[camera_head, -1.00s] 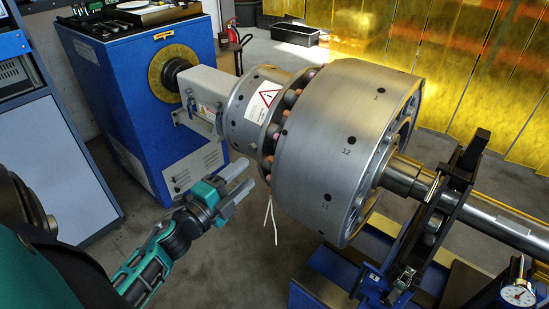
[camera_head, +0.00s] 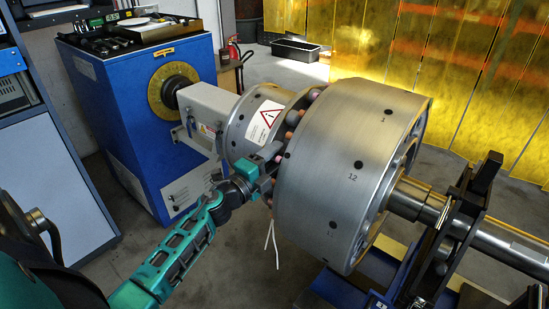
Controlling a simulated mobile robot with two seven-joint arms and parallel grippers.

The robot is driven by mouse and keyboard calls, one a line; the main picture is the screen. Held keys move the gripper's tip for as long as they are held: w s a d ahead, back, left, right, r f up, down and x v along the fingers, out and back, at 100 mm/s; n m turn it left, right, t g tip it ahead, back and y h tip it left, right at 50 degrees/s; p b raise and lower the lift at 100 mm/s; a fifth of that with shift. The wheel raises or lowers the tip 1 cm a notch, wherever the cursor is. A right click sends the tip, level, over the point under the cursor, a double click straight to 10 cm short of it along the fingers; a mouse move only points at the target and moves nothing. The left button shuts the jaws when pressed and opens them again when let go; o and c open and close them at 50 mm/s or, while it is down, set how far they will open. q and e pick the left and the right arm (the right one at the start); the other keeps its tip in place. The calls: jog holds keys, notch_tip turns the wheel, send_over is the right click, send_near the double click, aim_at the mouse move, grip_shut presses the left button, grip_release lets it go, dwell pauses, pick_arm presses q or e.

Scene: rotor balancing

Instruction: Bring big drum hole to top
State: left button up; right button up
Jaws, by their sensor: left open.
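The big drum (camera_head: 325,170) is a wide silver cylinder on a horizontal shaft (camera_head: 427,203). Its rim has dark holes with numbers: the hole by 1 (camera_head: 388,112) is high on the right, the hole by 12 (camera_head: 358,164) is midway and the hole by 11 (camera_head: 333,224) is low. A smaller drum (camera_head: 246,125) with a warning label sits to its left. My left gripper (camera_head: 267,170) is open at the near left edge of the big drum, by the gap between the drums. Its fingertips are partly hard to see, and I cannot tell whether they touch. My right gripper is not in view.
A blue drive cabinet (camera_head: 130,115) with a yellow dial ring (camera_head: 160,92) stands at the left behind my arm. A dark bearing stand (camera_head: 445,235) holds the shaft at the right. White cords (camera_head: 271,245) hang below the drum.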

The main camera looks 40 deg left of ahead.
pick_arm(q)
jog(key=shift+w, duration=0.15)
grip_shut()
dwell(0.4)
